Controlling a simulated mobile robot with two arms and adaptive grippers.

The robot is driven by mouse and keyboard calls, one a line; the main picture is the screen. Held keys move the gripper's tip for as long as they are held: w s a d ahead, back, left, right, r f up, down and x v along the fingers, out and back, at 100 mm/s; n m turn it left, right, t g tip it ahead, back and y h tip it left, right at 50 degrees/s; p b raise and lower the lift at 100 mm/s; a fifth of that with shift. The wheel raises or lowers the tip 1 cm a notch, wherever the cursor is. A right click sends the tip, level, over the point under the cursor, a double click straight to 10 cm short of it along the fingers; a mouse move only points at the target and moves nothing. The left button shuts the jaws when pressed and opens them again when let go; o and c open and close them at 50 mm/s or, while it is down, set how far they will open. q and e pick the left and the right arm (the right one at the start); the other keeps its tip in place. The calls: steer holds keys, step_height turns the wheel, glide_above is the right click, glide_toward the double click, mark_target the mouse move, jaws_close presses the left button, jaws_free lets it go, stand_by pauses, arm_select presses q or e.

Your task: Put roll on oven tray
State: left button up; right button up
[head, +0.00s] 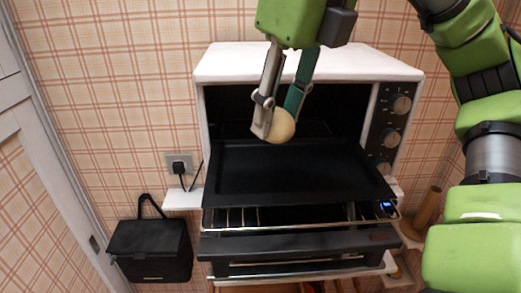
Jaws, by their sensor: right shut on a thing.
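The roll (281,126) is a small, round, pale tan thing. My right gripper (270,120) comes in from the top and is shut on the roll. It holds the roll over the back part of the black oven tray (290,175), in front of the dark oven opening. I cannot tell whether the roll touches the tray. The tray sticks out of the white oven (310,62), and its visible surface is bare. The oven door (300,243) is folded down below the tray. My left gripper is not in view.
A wire rack (240,217) lies under the tray. Control knobs (391,137) line the oven's right side. A black bag (152,249) hangs at the lower left, below a wall socket (179,163). A wooden cylinder (428,210) stands at the right.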

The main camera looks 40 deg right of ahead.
steer(key=w+f, duration=0.2)
steer(key=f, duration=0.1)
steer(key=shift+w+a+f+b, duration=0.1)
steer(key=shift+f+b, duration=0.1)
steer(key=shift+b, duration=0.1)
steer(key=shift+w+f, duration=0.6)
steer(key=shift+w, duration=0.05)
steer(key=shift+f, duration=1.6)
steer(key=shift+f+b, duration=0.2)
steer(key=shift+b, duration=0.25)
steer(key=o, duration=1.1)
